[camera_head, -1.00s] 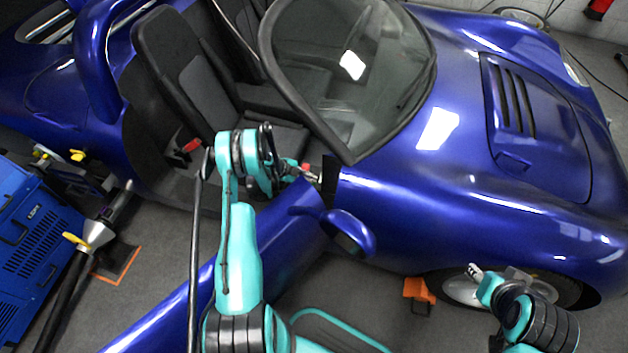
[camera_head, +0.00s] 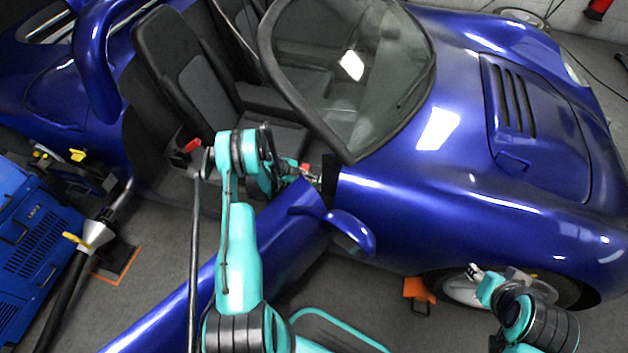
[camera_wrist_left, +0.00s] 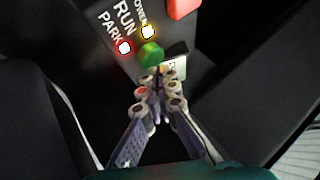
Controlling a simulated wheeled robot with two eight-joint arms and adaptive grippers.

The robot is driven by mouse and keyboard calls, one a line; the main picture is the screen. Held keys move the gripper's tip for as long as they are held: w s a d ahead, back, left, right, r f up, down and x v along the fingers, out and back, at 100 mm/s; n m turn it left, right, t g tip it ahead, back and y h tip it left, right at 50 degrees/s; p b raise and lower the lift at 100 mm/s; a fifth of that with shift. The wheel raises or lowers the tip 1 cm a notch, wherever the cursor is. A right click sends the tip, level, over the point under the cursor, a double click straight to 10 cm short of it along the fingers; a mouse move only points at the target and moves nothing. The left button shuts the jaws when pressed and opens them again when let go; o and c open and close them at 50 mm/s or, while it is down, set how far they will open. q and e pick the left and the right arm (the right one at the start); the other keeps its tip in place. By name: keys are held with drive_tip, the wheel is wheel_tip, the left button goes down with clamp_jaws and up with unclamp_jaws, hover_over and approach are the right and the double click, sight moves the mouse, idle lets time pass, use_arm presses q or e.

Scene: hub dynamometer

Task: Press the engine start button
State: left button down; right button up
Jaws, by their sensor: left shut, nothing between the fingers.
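A green round button (camera_wrist_left: 151,54) sits on a dark panel (camera_wrist_left: 183,40) in the left wrist view, probably the start button; its label is partly hidden. My left gripper (camera_wrist_left: 160,80) is shut and empty, its tips just below the green button in the picture. I cannot tell whether they touch it. In the head view the left gripper (camera_head: 314,175) reaches through the car's open door beside the dash. My right gripper (camera_head: 474,270) is at the lower right, near the front wheel, too small to tell its state.
A lit red lamp (camera_wrist_left: 124,47) by PARK, a lit yellowish lamp (camera_wrist_left: 148,32) and a red button (camera_wrist_left: 183,8) share the panel. The open blue door (camera_head: 170,310) lies beside my left arm; the windshield frame (camera_head: 290,95) is close. An orange block (camera_head: 417,290) stands by the wheel.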

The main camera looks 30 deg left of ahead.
sight(310, 185)
use_arm(q)
wheel_tip(310, 185, up, 6)
drive_tip(key=p, duration=0.2)
drive_tip(key=shift+p, duration=0.3)
idle(0.9)
